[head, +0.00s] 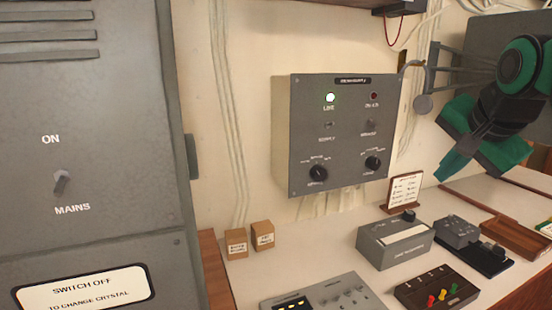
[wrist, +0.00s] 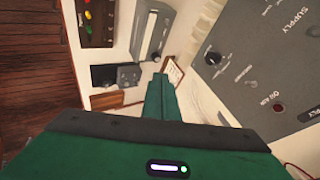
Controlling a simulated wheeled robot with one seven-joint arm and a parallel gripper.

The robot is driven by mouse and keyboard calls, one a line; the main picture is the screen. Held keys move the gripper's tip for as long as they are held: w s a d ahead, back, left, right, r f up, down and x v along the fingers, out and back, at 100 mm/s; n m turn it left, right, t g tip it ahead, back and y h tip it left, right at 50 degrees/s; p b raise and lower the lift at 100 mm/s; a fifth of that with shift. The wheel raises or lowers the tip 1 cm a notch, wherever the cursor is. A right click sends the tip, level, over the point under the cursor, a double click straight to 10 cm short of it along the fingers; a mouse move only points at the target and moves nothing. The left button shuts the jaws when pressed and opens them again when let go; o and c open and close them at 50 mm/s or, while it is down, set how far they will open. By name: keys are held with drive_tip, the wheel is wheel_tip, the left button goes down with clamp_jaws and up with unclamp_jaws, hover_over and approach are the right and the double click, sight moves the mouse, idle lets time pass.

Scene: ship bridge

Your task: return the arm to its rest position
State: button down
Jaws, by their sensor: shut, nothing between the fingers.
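My arm reaches in from the right of the head view, its dark and green links in front of the wall. My gripper (head: 446,172) is shut and empty, and its green fingers point down and left above the right part of the desk. In the wrist view the closed green fingers of my gripper (wrist: 160,80) point away from the camera, with nothing between them. The grey supply panel (head: 338,135) is on the wall left of the gripper, apart from it. Its lit lamp is at the upper left.
A grey mains cabinet (head: 110,220) fills the left. The desk (head: 300,265) carries two small boxes (head: 250,238), a grey unit (head: 395,242), a box with coloured levers (head: 436,292), a framed card (head: 404,190) and a wooden tray (head: 515,237). A bracket (head: 450,68) stands behind my arm.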

drive_tip(key=s+d+f+n+g+y, duration=0.1)
drive_tip(key=s+d+f+n+g, duration=0.2)
drive_tip(key=s+f, duration=0.7)
drive_tip(key=s+d+f+n+g+y, duration=0.1)
drive_tip(key=s+d+f+n+g, duration=0.2)
drive_tip(key=s+f, duration=0.7)
wheel_tip(320, 180, down, 3)
drive_tip(key=shift+s+d+r+n+g, duration=0.1)
drive_tip(key=shift+s+d+n+g, duration=0.25)
drive_tip(key=shift+g, duration=0.55)
drive_tip(key=shift+w+a, duration=0.1)
drive_tip(key=shift+w, duration=0.05)
